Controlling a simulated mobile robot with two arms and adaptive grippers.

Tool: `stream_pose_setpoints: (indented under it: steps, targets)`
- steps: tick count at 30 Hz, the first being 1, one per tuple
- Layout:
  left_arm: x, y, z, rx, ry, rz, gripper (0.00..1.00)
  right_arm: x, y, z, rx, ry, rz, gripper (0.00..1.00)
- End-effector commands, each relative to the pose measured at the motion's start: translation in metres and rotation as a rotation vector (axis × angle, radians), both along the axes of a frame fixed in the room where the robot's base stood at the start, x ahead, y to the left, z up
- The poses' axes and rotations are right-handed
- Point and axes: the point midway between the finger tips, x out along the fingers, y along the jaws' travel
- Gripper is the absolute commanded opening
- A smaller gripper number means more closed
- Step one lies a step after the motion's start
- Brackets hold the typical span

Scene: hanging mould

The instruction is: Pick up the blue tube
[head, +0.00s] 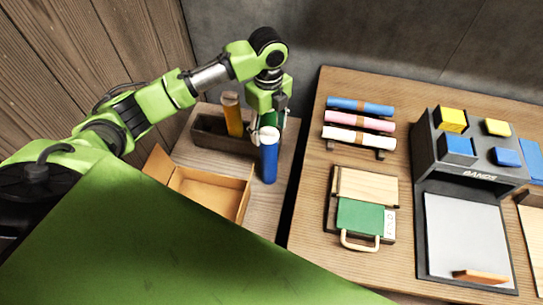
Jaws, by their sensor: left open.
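The blue tube (269,162) stands roughly upright near the right edge of the left wooden table. My left gripper (266,132) points down right at the tube's top end, and its pale fingertips overlap that end. It is open. I cannot tell whether the fingers touch the tube or are around it. My right gripper is out of view.
A dark wooden box (212,140) holds an orange-yellow tube (232,114) beside the gripper. A green tube seems partly hidden behind the gripper. An open cardboard box (215,190) lies in front. The right table holds coloured rolls (358,122) and a grey "BANDS" stand (430,170).

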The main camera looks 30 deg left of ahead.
Motion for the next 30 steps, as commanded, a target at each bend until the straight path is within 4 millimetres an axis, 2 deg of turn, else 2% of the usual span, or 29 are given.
stream_pose_setpoints:
  steps: [3, 7, 14, 18, 24, 30]
  targets:
    - [-0.001, 0.0, -0.025, 0.0, 0.005, 0.002, 0.56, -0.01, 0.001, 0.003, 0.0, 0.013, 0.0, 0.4]
    - [-0.001, 0.0, -0.046, 0.001, 0.004, 0.002, 0.56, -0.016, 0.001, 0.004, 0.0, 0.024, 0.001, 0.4]
    - [0.0, 0.0, -0.062, 0.0, 0.001, 0.002, 0.56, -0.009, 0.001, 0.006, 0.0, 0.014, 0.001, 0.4]
    - [0.001, 0.0, -0.081, 0.001, 0.005, 0.002, 0.56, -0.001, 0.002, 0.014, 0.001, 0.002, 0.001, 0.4]
    - [0.002, 0.0, -0.107, 0.001, 0.002, 0.001, 0.56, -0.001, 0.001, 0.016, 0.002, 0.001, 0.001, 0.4]
    - [0.003, 0.0, -0.111, 0.001, 0.0, 0.0, 0.56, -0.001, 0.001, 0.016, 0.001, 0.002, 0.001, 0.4]
